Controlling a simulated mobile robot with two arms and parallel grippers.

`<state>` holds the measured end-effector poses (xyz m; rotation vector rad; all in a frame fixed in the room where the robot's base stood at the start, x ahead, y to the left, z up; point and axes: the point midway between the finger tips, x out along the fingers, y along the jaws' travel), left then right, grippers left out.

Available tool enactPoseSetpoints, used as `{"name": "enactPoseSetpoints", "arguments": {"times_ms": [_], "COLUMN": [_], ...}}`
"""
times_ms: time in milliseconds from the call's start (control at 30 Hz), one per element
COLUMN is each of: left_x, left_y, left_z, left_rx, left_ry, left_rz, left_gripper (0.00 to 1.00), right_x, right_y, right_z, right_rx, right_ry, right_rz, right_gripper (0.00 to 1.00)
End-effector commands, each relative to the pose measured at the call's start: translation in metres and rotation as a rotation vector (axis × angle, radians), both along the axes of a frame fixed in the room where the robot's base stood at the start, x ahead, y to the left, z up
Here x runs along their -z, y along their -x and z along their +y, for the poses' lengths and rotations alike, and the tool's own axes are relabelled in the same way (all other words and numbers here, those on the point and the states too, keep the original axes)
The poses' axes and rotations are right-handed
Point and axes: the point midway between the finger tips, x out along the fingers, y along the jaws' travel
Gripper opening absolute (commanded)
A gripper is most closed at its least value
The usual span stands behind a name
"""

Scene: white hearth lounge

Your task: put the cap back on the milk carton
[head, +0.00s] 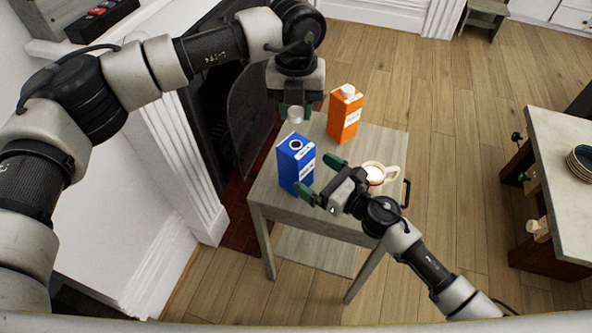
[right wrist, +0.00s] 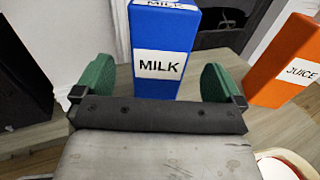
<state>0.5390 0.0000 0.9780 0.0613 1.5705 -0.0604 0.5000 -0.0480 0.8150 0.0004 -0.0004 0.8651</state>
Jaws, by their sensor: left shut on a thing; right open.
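The blue milk carton (head: 296,170) stands upright on the small grey table, with a dark round opening in its top. In the right wrist view, the milk carton (right wrist: 164,45) lines up between the fingers. My left gripper (head: 294,110) is shut on a small whitish cap (head: 295,116), held above and apart from the carton's opening. My right gripper (head: 319,175) is open beside the carton, its green fingers spread. It also shows in the right wrist view (right wrist: 157,84). I cannot tell whether a finger touches the carton.
An orange juice carton (head: 345,115) with a white cap stands behind the milk carton. A cream mug (head: 375,172) stands right of my right gripper. A dark fireplace screen (head: 250,115) is close on the left.

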Motion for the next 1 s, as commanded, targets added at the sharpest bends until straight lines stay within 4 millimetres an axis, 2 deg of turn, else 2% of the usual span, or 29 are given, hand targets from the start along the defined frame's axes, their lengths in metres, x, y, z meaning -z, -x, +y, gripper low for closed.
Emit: {"name": "enactPoseSetpoints", "arguments": {"times_ms": [100,300,733,1000], "left_x": [0.000,0.000,0.000,0.000], "left_y": [0.000,0.000,0.000,0.000], "left_z": [0.000,0.000,0.000,0.000], "left_rx": [0.000,0.000,0.000,0.000], "left_ry": [0.000,0.000,0.000,0.000], "left_rz": [0.000,0.000,0.000,0.000], "left_gripper": [0.12,0.12,0.12,0.12], "right_x": [-0.001,0.000,0.000,0.000], "right_y": [-0.015,-0.029,-0.034,-0.034], "right_z": [0.017,0.034,0.040,0.040], "right_rx": [0.000,0.001,0.000,0.000], "right_ry": [-0.001,0.000,0.001,0.001], "right_rz": [-0.002,0.000,0.001,0.001], "right_gripper": [0.99,0.99,0.99,0.58]}}
